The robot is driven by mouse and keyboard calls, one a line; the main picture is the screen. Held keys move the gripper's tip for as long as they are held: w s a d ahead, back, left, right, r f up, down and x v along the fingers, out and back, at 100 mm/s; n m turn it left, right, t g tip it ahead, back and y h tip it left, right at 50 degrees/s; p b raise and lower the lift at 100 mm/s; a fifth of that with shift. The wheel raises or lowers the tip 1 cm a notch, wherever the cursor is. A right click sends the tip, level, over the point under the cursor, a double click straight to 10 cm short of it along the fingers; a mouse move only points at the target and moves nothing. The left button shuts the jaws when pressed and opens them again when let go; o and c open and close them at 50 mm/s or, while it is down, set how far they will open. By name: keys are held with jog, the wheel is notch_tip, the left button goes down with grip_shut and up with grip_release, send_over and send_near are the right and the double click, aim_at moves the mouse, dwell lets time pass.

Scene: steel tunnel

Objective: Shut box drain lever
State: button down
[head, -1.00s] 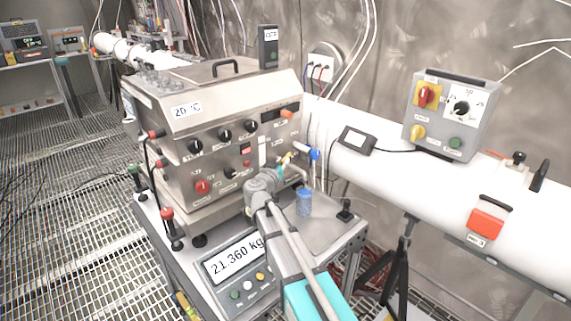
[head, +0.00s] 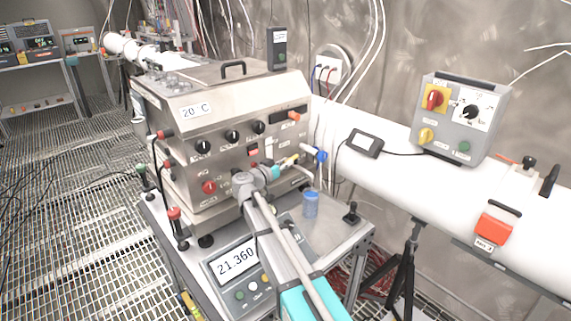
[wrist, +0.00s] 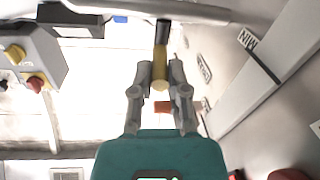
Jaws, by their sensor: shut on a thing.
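The box drain lever (wrist: 159,68) shows in the wrist view as a yellow grip on a dark stem. My gripper (wrist: 159,76) has its two fingers closed on either side of the yellow grip. In the head view my gripper (head: 283,166) reaches the lower right front of the steel box (head: 215,135). The lever's yellow part (head: 291,160) shows just beyond the gripper there, beside the drain pipe and a blue fitting (head: 321,156). The fingers partly hide the lever in the head view, so its exact angle is hard to tell.
Knobs line the box front, close to my wrist. A white tube (head: 400,165) with a grey control box (head: 460,115) runs along the right. Grated floor lies open at left.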

jog(key=c, duration=0.6)
grip_release()
jog(key=shift+c, duration=0.2)
jog(key=v, duration=1.2)
